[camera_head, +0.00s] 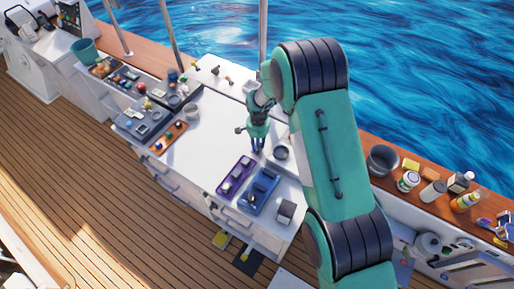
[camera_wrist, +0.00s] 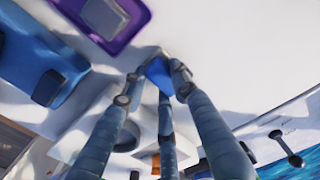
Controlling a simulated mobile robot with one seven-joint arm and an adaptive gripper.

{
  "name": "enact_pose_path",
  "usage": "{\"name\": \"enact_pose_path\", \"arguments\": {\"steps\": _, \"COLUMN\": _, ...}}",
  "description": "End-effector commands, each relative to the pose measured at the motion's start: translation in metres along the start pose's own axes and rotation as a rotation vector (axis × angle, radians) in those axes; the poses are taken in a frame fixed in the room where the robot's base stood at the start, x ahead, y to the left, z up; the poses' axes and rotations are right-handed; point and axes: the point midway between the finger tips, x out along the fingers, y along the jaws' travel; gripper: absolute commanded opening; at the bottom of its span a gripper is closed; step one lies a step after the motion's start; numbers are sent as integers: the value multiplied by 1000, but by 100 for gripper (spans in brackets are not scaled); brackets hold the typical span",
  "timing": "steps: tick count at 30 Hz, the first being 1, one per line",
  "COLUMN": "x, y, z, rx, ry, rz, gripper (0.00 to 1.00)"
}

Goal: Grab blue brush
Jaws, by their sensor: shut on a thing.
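My gripper (camera_head: 257,148) hangs fingers down over the white countertop, behind the purple and blue trays. In the wrist view its fingertips (camera_wrist: 158,76) are closed around a small blue piece (camera_wrist: 158,71), which seems to be part of the blue brush. The fingers hide most of it, so its full shape and whether it touches the counter cannot be told. In the head view the held thing is too small to make out.
A purple tray (camera_head: 231,181) and a blue tray (camera_head: 251,207) lie in front of my gripper. A dark round dish (camera_head: 280,153) is just right of it. The white counter (camera_head: 203,133) to the left is clear. Bottles and a dark bucket (camera_head: 382,160) stand along the right ledge.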

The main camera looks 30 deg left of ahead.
Motion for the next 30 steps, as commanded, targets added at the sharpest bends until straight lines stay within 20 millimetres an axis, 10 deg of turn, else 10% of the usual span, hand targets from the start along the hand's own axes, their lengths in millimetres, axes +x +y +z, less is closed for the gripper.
{"name": "enact_pose_path", "arguments": {"steps": 13, "x": -17, "y": 0, "z": 0, "rx": 0, "ry": 1, "rz": -1, "gripper": 0}}
{"name": "enact_pose_path", "arguments": {"steps": 30, "x": -86, "y": 0, "z": 0, "rx": 0, "ry": 1, "rz": -1, "gripper": 0}}
